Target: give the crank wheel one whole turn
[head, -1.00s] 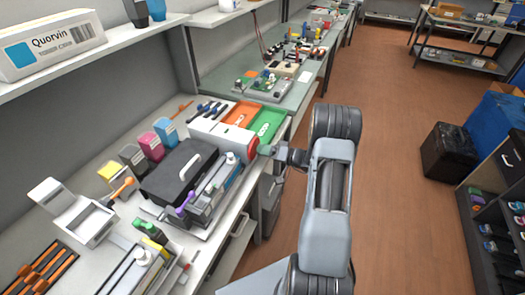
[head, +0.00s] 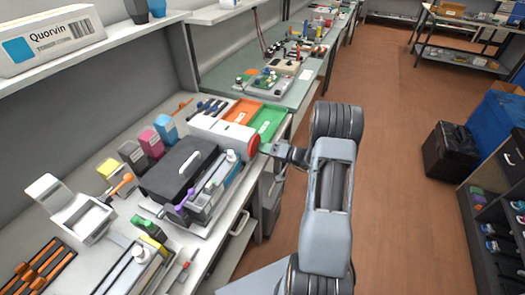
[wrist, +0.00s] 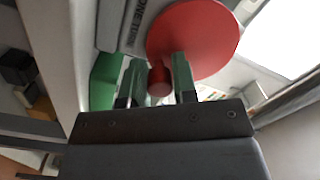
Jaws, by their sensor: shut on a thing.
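The red crank wheel (head: 243,142) is on the right end of a white machine (head: 212,127) on the bench. In the wrist view the wheel is a large red disc (wrist: 205,38), with its small red handle knob (wrist: 159,82) standing out from the face. My gripper (wrist: 157,76) has one green finger on each side of the knob and is shut on it. In the head view my gripper (head: 265,149) is at the wheel's right side. The finger contact is too small to make out there.
An orange tray (head: 243,112) and a green tray (head: 268,124) lie behind the machine. A black cartridge case with a white handle (head: 178,168) and a grey rail fixture stand in front of it.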

